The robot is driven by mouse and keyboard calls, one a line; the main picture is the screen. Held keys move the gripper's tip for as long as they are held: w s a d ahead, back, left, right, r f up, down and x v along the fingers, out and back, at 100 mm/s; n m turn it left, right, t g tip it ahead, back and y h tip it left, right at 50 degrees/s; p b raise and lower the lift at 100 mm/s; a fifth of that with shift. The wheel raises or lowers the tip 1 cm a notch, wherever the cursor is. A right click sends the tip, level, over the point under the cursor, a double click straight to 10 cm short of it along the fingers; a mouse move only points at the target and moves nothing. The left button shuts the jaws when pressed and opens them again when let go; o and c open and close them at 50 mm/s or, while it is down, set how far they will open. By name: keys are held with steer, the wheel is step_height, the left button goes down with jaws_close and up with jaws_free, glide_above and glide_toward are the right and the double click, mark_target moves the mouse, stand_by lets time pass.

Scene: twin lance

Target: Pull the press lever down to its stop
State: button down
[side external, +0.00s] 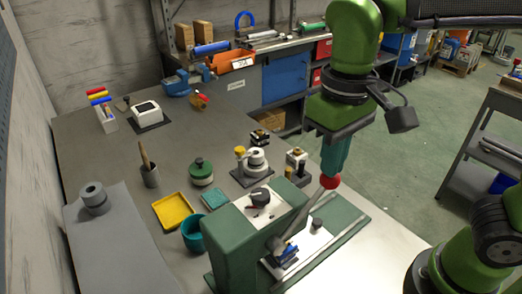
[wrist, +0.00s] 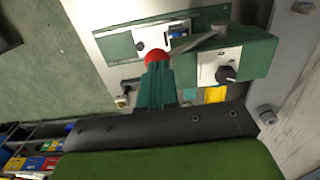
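The press is a green housing (side external: 235,245) on a green base. Its lever (side external: 298,215) is a grey rod that rises at a slant from the pivot to a red ball knob (side external: 330,183). The wrist view also shows the knob (wrist: 155,57) and the grey lever (wrist: 203,43). My gripper (side external: 331,170) points down with its teal fingers right above the knob. In the wrist view the fingertips (wrist: 158,66) lie close together, at the knob's edge. The fingers look shut, with the knob beyond their tips. Whether they touch it is hard to tell.
A white panel with a black dial (side external: 259,196) tops the housing. A blue part (side external: 287,254) sits beneath the lever. A teal cup (side external: 194,236), a yellow tray (side external: 172,211) and a green-lidded jar (side external: 201,172) stand left of the press. Open floor lies beyond the bench.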

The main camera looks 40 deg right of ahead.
steer(key=shift+d+f, duration=0.15)
steer(key=shift+f, duration=0.1)
steer(key=shift+d+f, duration=0.3)
steer(key=shift+f, duration=0.1)
stand_by(0.5)
steer(key=shift+d+f, duration=0.25)
steer(key=shift+f, duration=0.25)
steer(key=shift+d+f, duration=0.1)
steer(key=shift+d+f, duration=0.2)
steer(key=shift+f, duration=0.3)
